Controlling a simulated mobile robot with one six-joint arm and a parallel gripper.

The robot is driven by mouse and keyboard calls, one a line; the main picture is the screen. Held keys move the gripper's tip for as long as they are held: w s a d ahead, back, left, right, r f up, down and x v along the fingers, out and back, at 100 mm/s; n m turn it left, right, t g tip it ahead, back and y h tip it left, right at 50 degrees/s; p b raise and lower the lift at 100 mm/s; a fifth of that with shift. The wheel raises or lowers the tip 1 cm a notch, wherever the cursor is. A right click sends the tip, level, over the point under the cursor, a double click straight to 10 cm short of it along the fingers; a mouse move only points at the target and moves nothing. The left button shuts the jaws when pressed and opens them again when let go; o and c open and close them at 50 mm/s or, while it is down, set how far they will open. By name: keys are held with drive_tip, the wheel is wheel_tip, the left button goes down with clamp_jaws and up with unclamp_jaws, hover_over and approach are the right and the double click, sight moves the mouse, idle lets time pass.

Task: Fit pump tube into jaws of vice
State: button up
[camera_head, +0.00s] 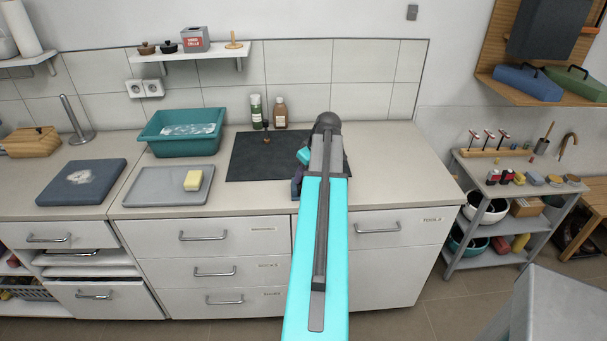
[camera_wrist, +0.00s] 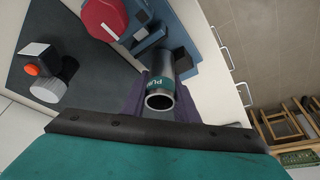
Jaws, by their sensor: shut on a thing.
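The pump tube (camera_wrist: 182,63) is a grey metal cylinder with a teal label band, its open end turned toward the wrist camera. My gripper (camera_wrist: 160,106) shows in the wrist view as purple fingers beside the tube, shut on it. Blue blocks with dark parts (camera_wrist: 154,38), which look like the vice, lie just beyond the tube. I cannot tell whether the tube touches the jaws or sits between them.
A dark mat (camera_head: 250,160) lies on the counter left of my arm. A green bottle (camera_head: 256,111) and a brown bottle (camera_head: 280,113) stand behind it. Counter right of my arm is clear.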

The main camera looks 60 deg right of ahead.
drive_tip(key=o, duration=1.2)
drive_tip(key=shift+f, duration=0.1)
drive_tip(key=shift+a, duration=0.1)
drive_tip(key=shift+b+v, duration=1.75)
drive_tip(key=shift+v, duration=5.3)
